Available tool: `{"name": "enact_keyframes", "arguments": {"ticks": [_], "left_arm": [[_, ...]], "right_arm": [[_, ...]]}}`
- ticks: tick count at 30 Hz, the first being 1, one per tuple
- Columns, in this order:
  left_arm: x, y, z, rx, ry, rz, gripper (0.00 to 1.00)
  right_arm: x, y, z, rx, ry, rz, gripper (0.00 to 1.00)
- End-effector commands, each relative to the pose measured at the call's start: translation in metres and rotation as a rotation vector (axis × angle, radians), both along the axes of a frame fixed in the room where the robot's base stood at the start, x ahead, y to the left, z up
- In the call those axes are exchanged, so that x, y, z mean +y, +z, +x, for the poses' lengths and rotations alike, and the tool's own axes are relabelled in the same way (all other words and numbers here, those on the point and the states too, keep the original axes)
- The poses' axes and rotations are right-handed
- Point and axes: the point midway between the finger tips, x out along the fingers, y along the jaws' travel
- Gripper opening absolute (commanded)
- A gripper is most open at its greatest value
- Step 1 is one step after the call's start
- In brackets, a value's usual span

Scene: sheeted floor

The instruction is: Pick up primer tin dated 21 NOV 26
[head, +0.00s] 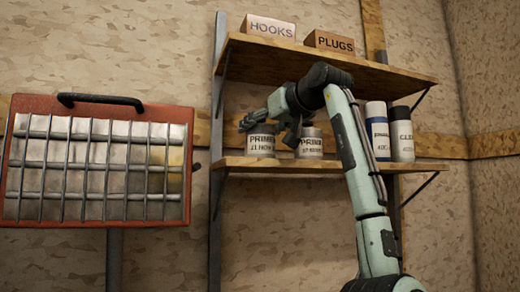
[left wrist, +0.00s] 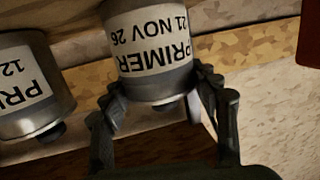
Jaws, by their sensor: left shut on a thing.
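The primer tin dated 21 NOV 26 (head: 260,145) is the left one of two tins on the lower shelf in the head view. It also shows upside down in the left wrist view (left wrist: 150,50), its PRIMER label and date readable, between my two fingers. My left gripper (head: 268,127) reaches over it from above and is shut on it. The tin looks upright at shelf level; I cannot tell whether its base touches the shelf. A second primer tin (head: 310,146), its date starting with 12 in the left wrist view (left wrist: 32,88), stands close beside it. My right gripper is out of view.
The lower shelf (head: 235,162) also holds two taller canisters, one blue and white (head: 377,132), one dark and white (head: 401,135). The upper shelf (head: 385,70) overhangs, with a HOOKS box (head: 268,27) and PLUGS box (head: 329,42). A red-framed grille panel (head: 100,98) stands left.

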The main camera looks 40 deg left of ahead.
Motion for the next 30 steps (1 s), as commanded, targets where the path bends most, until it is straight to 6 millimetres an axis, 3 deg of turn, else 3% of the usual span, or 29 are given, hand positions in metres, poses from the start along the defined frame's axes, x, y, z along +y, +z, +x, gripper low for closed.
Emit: {"name": "enact_keyframes", "arguments": {"ticks": [1,7,17,20,25,30], "left_arm": [[0.000,0.000,0.000,0.000,0.000,0.000,0.25],[0.000,0.000,0.000,0.000,-0.001,0.000,0.01],[0.000,0.006,0.000,-0.002,-0.001,0.004,0.01],[0.000,0.014,-0.001,-0.004,-0.001,0.003,0.01],[0.000,0.044,-0.002,-0.003,0.001,0.004,0.01],[-0.011,0.065,-0.039,-0.008,0.001,0.004,0.01]], "right_arm": [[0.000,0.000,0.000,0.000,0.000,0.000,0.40],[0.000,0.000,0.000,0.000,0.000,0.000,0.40],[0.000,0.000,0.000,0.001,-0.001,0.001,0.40],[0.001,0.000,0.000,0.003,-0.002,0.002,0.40],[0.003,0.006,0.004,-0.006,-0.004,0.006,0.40],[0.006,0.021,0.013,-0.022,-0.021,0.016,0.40]]}}
